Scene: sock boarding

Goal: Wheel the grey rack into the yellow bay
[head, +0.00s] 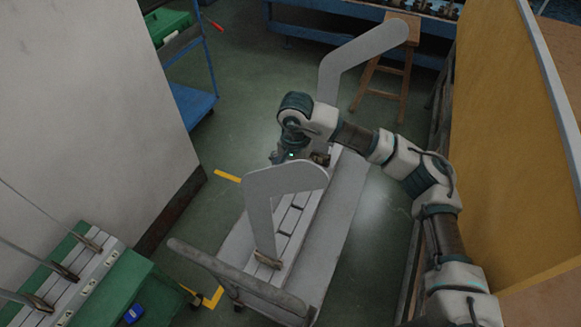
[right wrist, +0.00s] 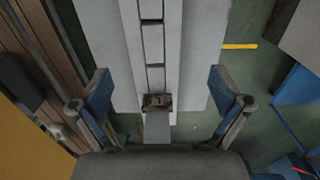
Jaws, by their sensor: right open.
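The grey rack (head: 345,200) is a low wheeled cart with a tubular handle (head: 232,278) at its near end. Two grey sock-shaped boards stand upright on it, a near one (head: 285,180) and a far one (head: 355,55). Yellow floor marks show left of the rack, a short strip (head: 227,176) and a corner piece (head: 214,298). My right gripper (right wrist: 162,92) is open, pointing down over the rack's middle rail, its fingers either side of a small metal clamp (right wrist: 157,102). Its fingertips are mostly hidden in the head view. My left gripper is out of view.
A pale wall panel (head: 90,100) stands left, with a green bench (head: 115,285) below it. A blue trolley (head: 190,100) is behind. A wooden stool (head: 385,75) stands beyond the far board. A yellow-brown panel (head: 510,150) closes the right side. Green floor lies left of the rack.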

